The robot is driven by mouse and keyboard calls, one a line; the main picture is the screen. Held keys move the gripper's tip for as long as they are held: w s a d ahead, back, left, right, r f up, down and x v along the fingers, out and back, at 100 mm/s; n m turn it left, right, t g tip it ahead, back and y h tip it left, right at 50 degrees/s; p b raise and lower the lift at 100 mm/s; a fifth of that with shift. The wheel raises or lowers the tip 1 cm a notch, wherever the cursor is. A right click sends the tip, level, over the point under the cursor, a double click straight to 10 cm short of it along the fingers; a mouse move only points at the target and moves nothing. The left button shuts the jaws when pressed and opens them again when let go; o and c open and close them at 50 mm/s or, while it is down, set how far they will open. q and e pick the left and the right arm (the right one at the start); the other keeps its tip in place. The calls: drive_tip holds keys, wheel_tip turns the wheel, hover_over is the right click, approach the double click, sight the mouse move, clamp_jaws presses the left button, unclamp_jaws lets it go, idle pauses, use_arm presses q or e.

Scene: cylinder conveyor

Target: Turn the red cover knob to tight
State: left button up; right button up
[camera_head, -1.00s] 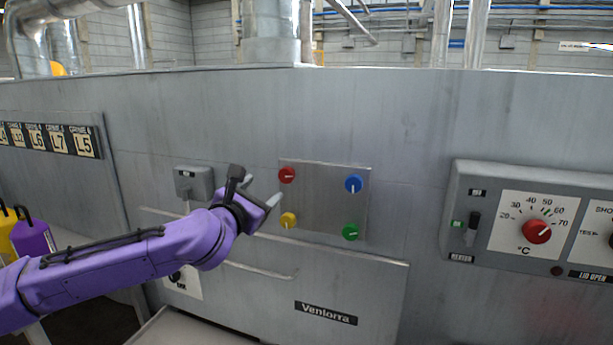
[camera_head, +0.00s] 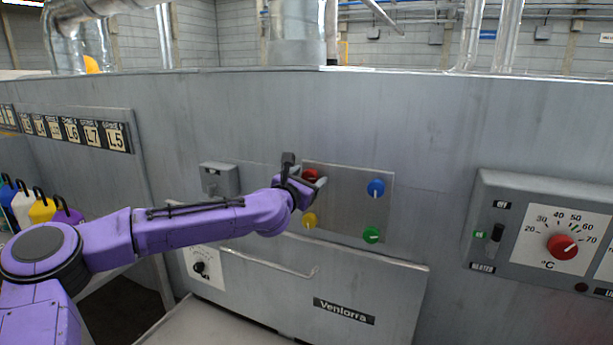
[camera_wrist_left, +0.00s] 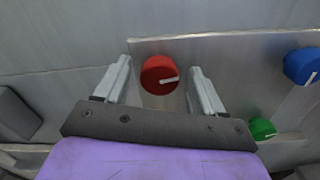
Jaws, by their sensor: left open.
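The red cover knob (camera_head: 310,174) is at the upper left corner of a square metal plate (camera_head: 345,205), partly hidden by my gripper in the head view. In the left wrist view the red knob (camera_wrist_left: 160,75) shows whole, its white pointer line aimed right and slightly up. My left gripper (camera_head: 312,181) is open at the knob. In the left wrist view its fingers (camera_wrist_left: 160,82) stand on either side of the knob, with gaps showing. I cannot tell how far the tips are from the panel. My right gripper is out of view.
The plate also bears a blue knob (camera_head: 376,188), a green knob (camera_head: 371,235) and a yellow knob (camera_head: 309,220). A handle bar (camera_head: 270,264) runs below. A control box with a red temperature dial (camera_head: 562,247) is at right. Coloured containers (camera_head: 42,209) stand at far left.

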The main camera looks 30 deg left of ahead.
use_arm(q)
drive_tip(key=c, duration=1.1)
drive_tip(key=shift+o, duration=0.2)
drive_tip(key=shift+m, duration=0.3)
drive_tip(key=m+b, duration=0.1)
drive_tip(key=m, duration=0.7)
drive_tip(key=shift+d+f+b, duration=0.1)
drive_tip(key=shift+b, duration=0.25)
drive_tip(key=m, duration=0.5)
drive_tip(key=shift+f+m, duration=0.1)
drive_tip(key=shift+m, duration=2.2)
